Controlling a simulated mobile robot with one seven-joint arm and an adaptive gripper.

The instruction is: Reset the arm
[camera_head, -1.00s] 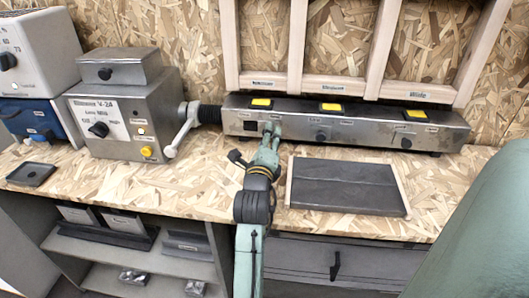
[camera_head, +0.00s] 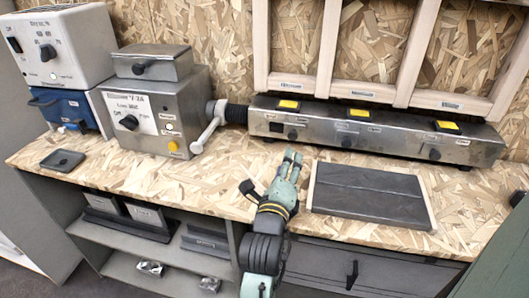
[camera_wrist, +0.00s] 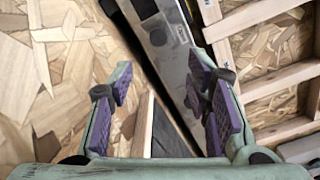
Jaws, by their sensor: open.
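My gripper (camera_head: 291,158) is in the middle of the head view, above the front part of the workbench (camera_head: 215,190). It is in front of the long metal box (camera_head: 375,133) with yellow labels and to the left of the dark flat panel (camera_head: 368,192). In the wrist view, my gripper (camera_wrist: 163,105) has its purple-padded fingers wide apart with nothing between them. The metal box (camera_wrist: 172,60) shows beyond the fingers in that view, apart from them.
A grey machine (camera_head: 150,110) with a dial and a side crank (camera_head: 207,128) stands left of my arm. A small dark tray (camera_head: 62,160) lies at the bench's left. A wooden frame (camera_head: 365,92) stands behind the metal box. Shelves (camera_head: 150,248) and a drawer (camera_head: 350,268) are below.

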